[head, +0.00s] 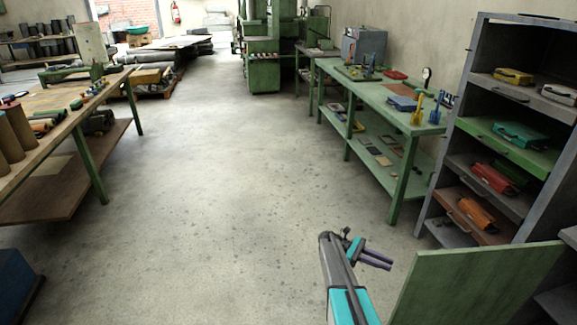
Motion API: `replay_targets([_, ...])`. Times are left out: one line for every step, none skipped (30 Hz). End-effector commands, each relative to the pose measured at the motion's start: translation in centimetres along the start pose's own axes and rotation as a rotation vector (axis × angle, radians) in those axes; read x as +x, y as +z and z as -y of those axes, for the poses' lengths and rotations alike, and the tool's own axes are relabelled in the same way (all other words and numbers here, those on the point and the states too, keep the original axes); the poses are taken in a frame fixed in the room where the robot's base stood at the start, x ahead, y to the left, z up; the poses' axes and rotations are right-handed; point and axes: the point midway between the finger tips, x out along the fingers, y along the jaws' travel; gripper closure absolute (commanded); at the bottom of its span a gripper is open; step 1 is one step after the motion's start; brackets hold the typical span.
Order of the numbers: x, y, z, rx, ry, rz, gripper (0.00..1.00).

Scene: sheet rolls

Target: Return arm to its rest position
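My arm rises from the bottom edge of the head view, right of the middle, in grey and turquoise. It ends in my gripper (388,263), whose two purple fingers point right. They show as two separate prongs with a narrow gap, and nothing is seen between them. The gripper shows against the bare floor, left of a green panel, and appears to touch nothing. No rest mark or cradle for the arm can be made out.
A green panel (475,283) stands close at the lower right. Behind it is a grey shelf unit (452,130) with coloured cases. A green workbench (345,84) runs along the right wall. A wooden-topped table (60,97) stands at left. The concrete floor (220,180) between is clear.

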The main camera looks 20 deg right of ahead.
Motion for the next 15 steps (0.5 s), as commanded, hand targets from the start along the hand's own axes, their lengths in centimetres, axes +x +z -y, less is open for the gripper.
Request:
replay_targets([0.0, 0.0, 0.0, 0.000, 0.000, 0.000, 0.80])
replay_targets([0.0, 0.0, 0.0, 0.000, 0.000, 0.000, 0.80])
replay_targets([-0.2, 0.0, 0.0, 0.000, 0.003, 0.000, 0.80])
replay_targets([-0.6, 0.0, 0.1, 0.000, 0.008, 0.000, 0.80])
replay_targets([-0.9, -0.1, 0.2, -0.001, 0.013, 0.001, 0.80])
replay_targets([-1.3, -0.3, 0.5, -0.004, 0.020, 0.002, 0.80])
replay_targets([-1.6, -0.5, 0.7, -0.007, 0.026, 0.004, 0.80])
replay_targets([-2.0, -0.8, 0.9, -0.010, 0.033, 0.006, 0.80])
replay_targets([-2.5, -1.1, 1.3, -0.015, 0.042, 0.008, 0.80])
replay_targets([-2.9, -1.4, 1.6, -0.019, 0.049, 0.011, 0.80])
replay_targets([-3.2, -1.7, 2.2, -0.024, 0.057, 0.014, 0.80])
replay_targets([-3.6, -2.0, 2.9, -0.031, 0.069, 0.018, 0.80])
replay_targets([-3.8, -2.2, 3.7, -0.037, 0.077, 0.020, 0.80])
replay_targets([-4.0, -2.4, 4.3, -0.043, 0.082, 0.019, 0.80])
replay_targets([-4.2, -2.8, 5.2, -0.053, 0.088, 0.017, 0.80])
